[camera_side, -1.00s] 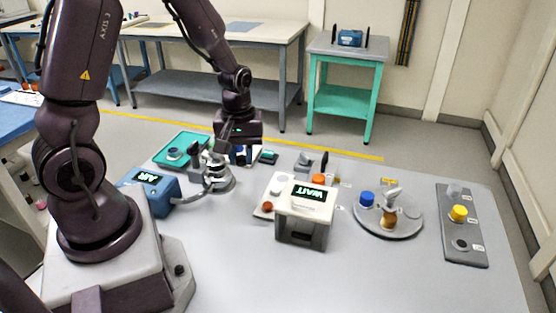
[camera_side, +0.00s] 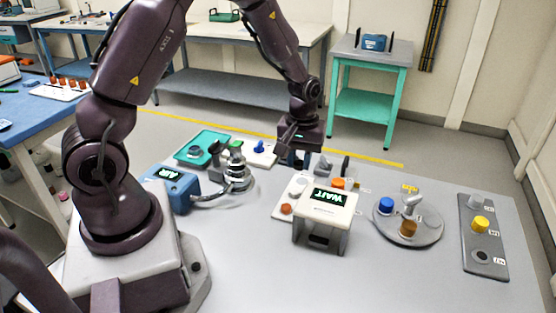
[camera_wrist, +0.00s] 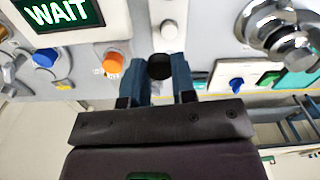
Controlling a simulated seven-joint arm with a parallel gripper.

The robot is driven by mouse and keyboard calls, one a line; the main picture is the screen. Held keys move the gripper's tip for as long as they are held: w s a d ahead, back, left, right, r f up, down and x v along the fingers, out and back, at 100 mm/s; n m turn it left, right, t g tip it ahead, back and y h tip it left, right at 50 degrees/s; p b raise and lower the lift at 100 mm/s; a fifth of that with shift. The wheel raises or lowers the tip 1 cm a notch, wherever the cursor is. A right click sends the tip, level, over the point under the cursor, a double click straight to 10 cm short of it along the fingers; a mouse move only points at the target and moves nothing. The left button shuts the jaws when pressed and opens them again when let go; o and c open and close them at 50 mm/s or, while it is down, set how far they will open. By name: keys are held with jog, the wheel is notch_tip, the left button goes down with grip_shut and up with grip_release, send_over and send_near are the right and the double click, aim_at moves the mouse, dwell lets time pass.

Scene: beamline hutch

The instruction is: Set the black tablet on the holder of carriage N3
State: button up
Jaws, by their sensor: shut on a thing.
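The black tablet (camera_wrist: 159,67) is a small dark round piece between the two blue-grey fingers of my gripper (camera_wrist: 158,78) in the wrist view. My gripper is shut on it. In the side view my gripper (camera_side: 299,160) hangs behind the white unit with the WAIT display (camera_side: 325,198), above the back of the table. The tablet cannot be made out there. A white plate (camera_side: 279,212) beside that unit carries a white round piece (camera_side: 298,186) and orange ones (camera_side: 287,209). I cannot read any N3 label, so I cannot tell which holder is carriage N3's.
A grey turntable (camera_side: 429,237) with a blue cap (camera_side: 386,206) stands right of the WAIT unit. A grey strip (camera_side: 487,268) with a yellow knob (camera_side: 480,224) lies farther right. The blue AIR box (camera_side: 169,188), a metal fixture (camera_side: 238,172) and a teal tray (camera_side: 187,158) stand left. The front table is clear.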

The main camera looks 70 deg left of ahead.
aim_at(338, 181)
jog(key=w+d+r+m, duration=0.2)
jog(key=w+m, duration=0.1)
jog(key=w, duration=0.7)
jog(key=shift+m, duration=0.4)
jog(key=shift+w+a+f, duration=0.1)
jog(key=shift+f, duration=3.3)
jog(key=shift+f, duration=0.6)
jog(key=o, duration=1)
jog(key=shift+r, duration=0.15)
